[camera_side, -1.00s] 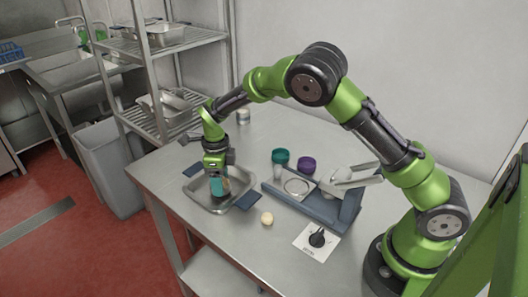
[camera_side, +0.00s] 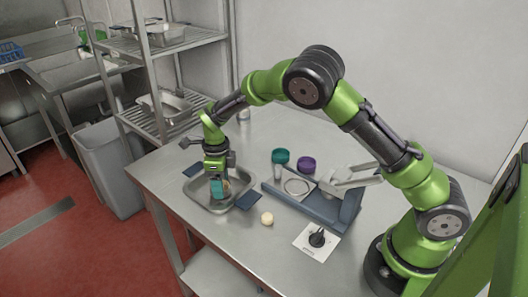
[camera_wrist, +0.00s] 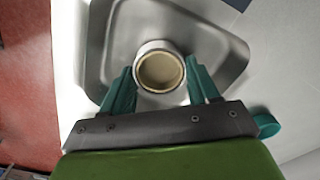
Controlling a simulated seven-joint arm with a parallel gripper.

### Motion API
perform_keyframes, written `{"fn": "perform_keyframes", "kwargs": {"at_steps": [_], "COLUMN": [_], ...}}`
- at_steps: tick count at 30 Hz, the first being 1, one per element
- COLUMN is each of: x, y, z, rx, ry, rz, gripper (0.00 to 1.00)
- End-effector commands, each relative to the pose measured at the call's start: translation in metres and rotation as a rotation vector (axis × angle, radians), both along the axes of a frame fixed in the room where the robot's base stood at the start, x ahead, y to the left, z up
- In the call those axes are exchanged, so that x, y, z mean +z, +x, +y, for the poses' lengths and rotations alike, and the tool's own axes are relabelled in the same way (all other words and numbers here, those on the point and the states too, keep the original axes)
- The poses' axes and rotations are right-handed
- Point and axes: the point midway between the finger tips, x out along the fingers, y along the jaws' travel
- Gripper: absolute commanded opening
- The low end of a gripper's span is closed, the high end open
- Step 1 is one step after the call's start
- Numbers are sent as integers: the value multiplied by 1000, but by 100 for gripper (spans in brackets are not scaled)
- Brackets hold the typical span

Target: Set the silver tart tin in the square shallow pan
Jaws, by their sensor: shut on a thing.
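The square shallow pan (camera_side: 191,193) is a grey metal pan with dark blue handle pads, at the left of the table; it fills the upper part of the wrist view (camera_wrist: 105,40). My gripper (camera_side: 218,194) is over the pan, its teal fingers pointing down. In the wrist view my fingers (camera_wrist: 160,88) are shut on a round tin with a pale silver rim (camera_wrist: 160,72) and tan inside, which I take as the silver tart tin. It is over the pan's inside. The fingers mostly hide it in the side view, and I cannot tell whether it touches the pan floor.
A blue-grey stand (camera_side: 312,207) with a ring sits right of the pan. Teal (camera_side: 280,156) and purple (camera_side: 306,163) cups stand behind it. A pale ball (camera_side: 267,219) and a knob panel (camera_side: 317,241) are in front. A small can (camera_side: 243,115) is at the back.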

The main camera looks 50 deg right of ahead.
Motion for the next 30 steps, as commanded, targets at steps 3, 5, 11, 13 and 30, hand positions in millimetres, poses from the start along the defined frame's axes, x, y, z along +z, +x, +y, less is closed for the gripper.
{"fn": "perform_keyframes", "kwargs": {"at_steps": [3, 5, 11, 13, 30], "x": [0, 0, 0, 0, 6], "y": [0, 0, 0, 0, 1], "z": [0, 0, 0, 0, 0], "rx": [0, 0, 0, 0, 1], "ry": [0, 0, 1, 1, 0], "rz": [0, 0, -1, -1, -3], "gripper": [31, 31, 86, 90, 96]}}
